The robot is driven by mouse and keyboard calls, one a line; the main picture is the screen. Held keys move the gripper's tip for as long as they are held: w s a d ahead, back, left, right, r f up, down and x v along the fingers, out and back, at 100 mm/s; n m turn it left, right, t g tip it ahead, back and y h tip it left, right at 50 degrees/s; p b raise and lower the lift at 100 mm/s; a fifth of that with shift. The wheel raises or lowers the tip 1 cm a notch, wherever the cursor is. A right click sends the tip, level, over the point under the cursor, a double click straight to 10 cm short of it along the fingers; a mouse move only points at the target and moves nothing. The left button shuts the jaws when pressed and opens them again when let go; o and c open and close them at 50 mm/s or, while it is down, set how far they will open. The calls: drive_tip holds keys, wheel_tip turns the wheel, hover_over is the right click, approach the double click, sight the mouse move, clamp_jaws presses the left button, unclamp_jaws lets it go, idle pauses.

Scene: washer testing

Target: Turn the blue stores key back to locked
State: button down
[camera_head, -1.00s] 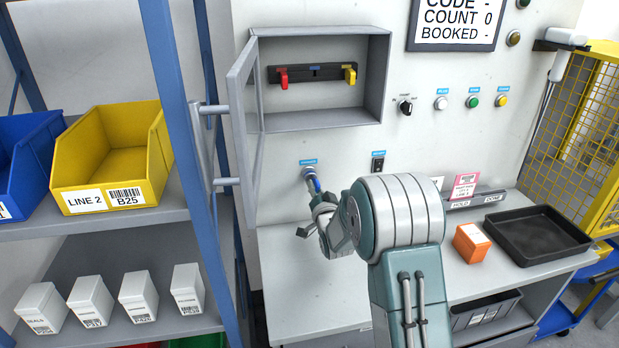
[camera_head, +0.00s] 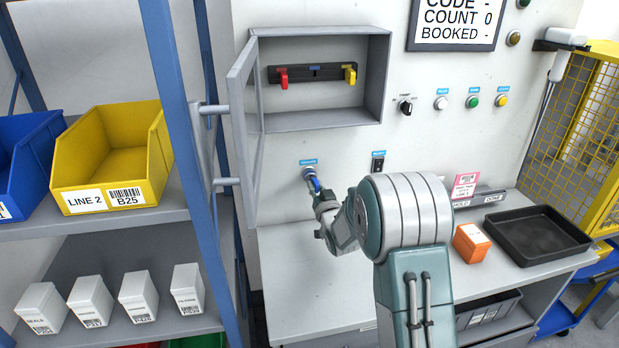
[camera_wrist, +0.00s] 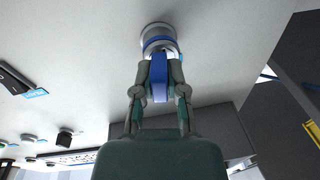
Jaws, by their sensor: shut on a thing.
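The blue stores key (camera_head: 316,184) sits in a round lock (camera_head: 309,172) on the white panel, below the open cabinet. In the wrist view the key's blue bow (camera_wrist: 159,76) stands out from the silver lock barrel (camera_wrist: 157,38), which has a blue ring. My gripper (camera_wrist: 160,88) is shut on the key, one finger on each side of the bow. In the head view my gripper (camera_head: 321,198) reaches the lock from the lower right, and my arm partly hides the bench. The lock label is too small to read.
The key cabinet (camera_head: 322,115) above has its glass door (camera_head: 244,100) swung open to the left, with a red and a yellow key-like tag inside. A black switch (camera_head: 378,163) is right of the lock. A blue shelf post (camera_head: 185,110) stands left.

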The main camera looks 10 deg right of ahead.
drive_tip(key=shift+f+n, duration=0.25)
drive_tip(key=shift+n, duration=0.45)
drive_tip(key=c, duration=0.8)
unclamp_jaws()
drive_tip(key=shift+o, duration=1)
drive_tip(key=shift+d, duration=0.1)
drive_tip(key=shift+r, duration=0.1)
